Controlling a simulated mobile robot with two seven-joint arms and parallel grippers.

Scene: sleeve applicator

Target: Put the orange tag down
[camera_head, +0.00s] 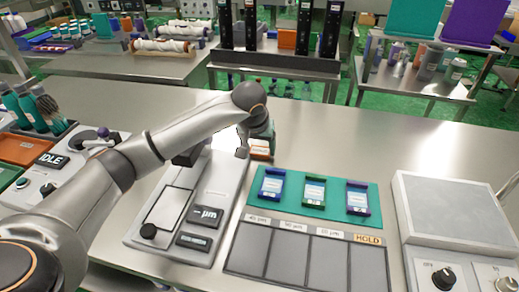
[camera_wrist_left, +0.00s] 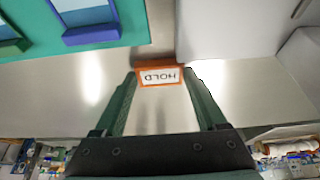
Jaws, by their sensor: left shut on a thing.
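The orange tag (camera_wrist_left: 160,84) is a small orange-framed plate with a white face reading HOLD, upside down in the left wrist view. My left gripper (camera_wrist_left: 160,74) is shut on it, with one green finger on each side. In the head view the tag (camera_head: 262,153) shows just below my left gripper (camera_head: 258,146), over the steel table behind the teal mat (camera_head: 333,217). I cannot tell whether it touches the table. My right gripper is not in view.
Three coloured frames, blue (camera_head: 271,185), green (camera_head: 314,190) and purple (camera_head: 358,198), lie on the mat. In front is a dark panel (camera_head: 290,252) with labelled slots, one marked HOLD. A grey device (camera_head: 205,205) stands left, another (camera_head: 455,225) right. The table behind the mat is clear.

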